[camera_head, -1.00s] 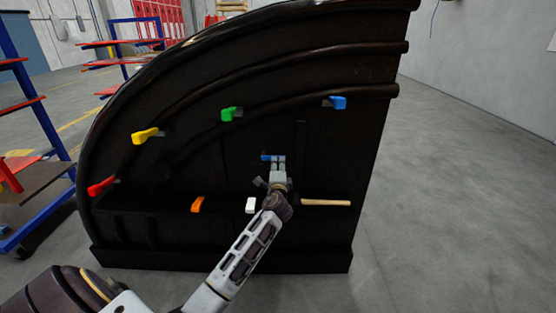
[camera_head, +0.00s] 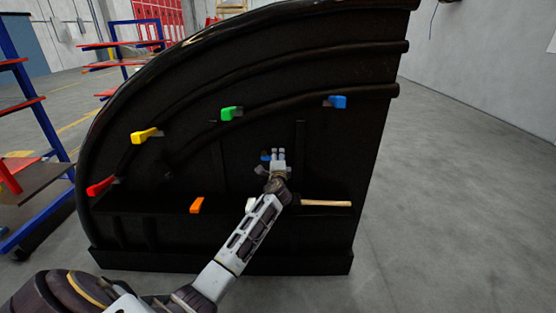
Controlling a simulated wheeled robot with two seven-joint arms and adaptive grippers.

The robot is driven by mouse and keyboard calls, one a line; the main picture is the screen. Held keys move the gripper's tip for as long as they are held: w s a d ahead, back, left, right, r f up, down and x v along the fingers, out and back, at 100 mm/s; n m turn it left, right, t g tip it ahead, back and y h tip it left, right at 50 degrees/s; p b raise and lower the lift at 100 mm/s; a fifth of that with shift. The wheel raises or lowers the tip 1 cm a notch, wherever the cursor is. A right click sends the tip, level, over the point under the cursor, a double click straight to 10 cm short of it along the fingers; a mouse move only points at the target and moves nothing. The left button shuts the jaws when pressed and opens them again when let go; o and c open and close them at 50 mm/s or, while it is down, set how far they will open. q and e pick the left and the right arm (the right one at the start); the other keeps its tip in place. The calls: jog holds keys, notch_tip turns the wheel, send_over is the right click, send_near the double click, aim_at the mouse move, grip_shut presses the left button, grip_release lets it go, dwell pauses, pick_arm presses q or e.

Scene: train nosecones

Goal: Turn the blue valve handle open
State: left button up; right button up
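A blue valve handle (camera_head: 338,102) sits at the upper right of the dark curved nosecone (camera_head: 250,70), at the end of a short dark stem. A second, smaller blue piece (camera_head: 265,155) shows low on the panel, just left of my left gripper's fingers and partly hidden by them. My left gripper (camera_head: 278,154) points at the panel, below and left of the upper blue handle. Its two fingertips are close together. I cannot tell whether they are open or shut, or whether they touch the small blue piece. My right gripper is not in view.
Green (camera_head: 231,114), yellow (camera_head: 145,136) and red (camera_head: 101,186) handles follow the curve. On the lower ledge are an orange piece (camera_head: 197,205), a white piece (camera_head: 250,204) partly behind my forearm, and a wooden handle (camera_head: 326,203). A blue-red shelf (camera_head: 38,180) stands left. Right floor is clear.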

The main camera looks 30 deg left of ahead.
pick_arm(q)
jog(key=shift+c, duration=0.6)
grip_shut()
